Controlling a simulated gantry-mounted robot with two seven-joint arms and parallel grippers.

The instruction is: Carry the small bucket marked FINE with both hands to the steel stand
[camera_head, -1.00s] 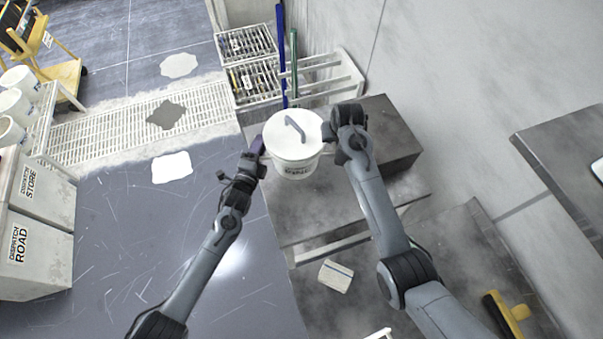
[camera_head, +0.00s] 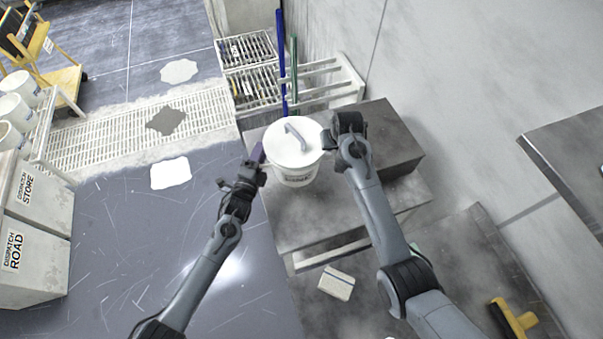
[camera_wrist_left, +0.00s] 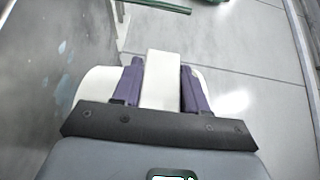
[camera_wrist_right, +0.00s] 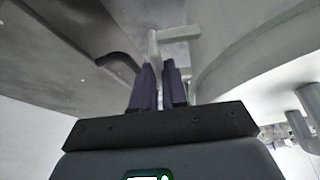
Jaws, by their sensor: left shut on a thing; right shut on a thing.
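The white bucket (camera_head: 296,178) has a white lid with a grey bar handle on top. The dark marking on its side is too small to read. It is upright over the left part of a grey metal stand (camera_head: 300,228); I cannot tell whether it touches the top. My left gripper (camera_head: 259,154) is shut on a white tab (camera_wrist_left: 160,85) at the bucket's left side. My right gripper (camera_head: 328,140) is at the bucket's right side, its purple fingers shut on a pale bar (camera_wrist_right: 154,50). The right fingertips are mostly hidden in the head view.
A dark block (camera_head: 388,140) stands to the bucket's right by the wall. A white rack (camera_head: 335,78) with blue and green poles is behind. A steel table (camera_head: 575,150) is at far right. Several white buckets (camera_head: 15,110) sit on a left rack. The blue-grey floor nearby is open.

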